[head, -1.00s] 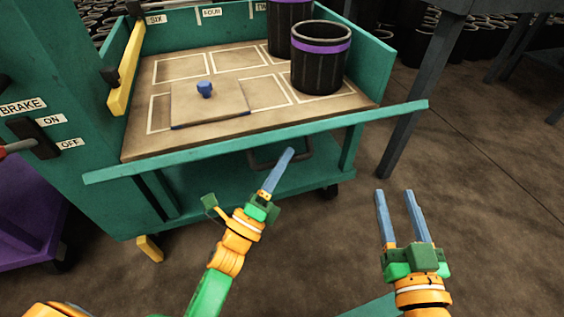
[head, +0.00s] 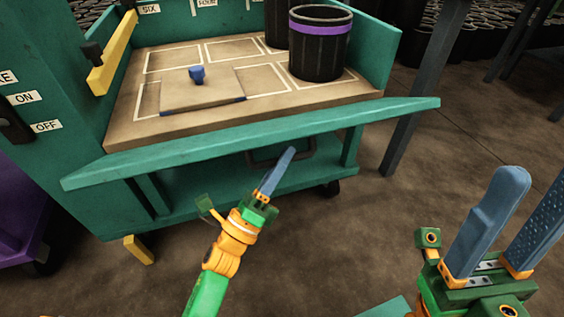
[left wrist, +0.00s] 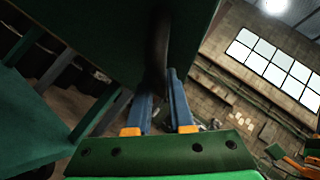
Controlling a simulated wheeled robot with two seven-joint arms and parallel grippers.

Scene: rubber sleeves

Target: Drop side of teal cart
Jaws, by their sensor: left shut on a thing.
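The teal cart (head: 75,155) fills the upper left of the head view. Its long teal drop side (head: 250,143) slants outward along the front, below the level of the wooden deck (head: 235,113). A dark handle (head: 262,156) shows under the side. My left gripper (head: 289,155) reaches under the side and is shut on that handle. In the left wrist view, the dark bar of the handle (left wrist: 159,50) runs between the blue fingers, against the dark teal panel. My right gripper (head: 535,185) is at the lower right, close to the camera, with its fingers apart and empty.
Two black bins stand on the deck, one with a purple band (head: 320,45). A flat board with a blue knob (head: 197,74) lies on the deck. A yellow latch bar (head: 112,55) is on the left post. A grey table leg (head: 425,85) stands right of the cart.

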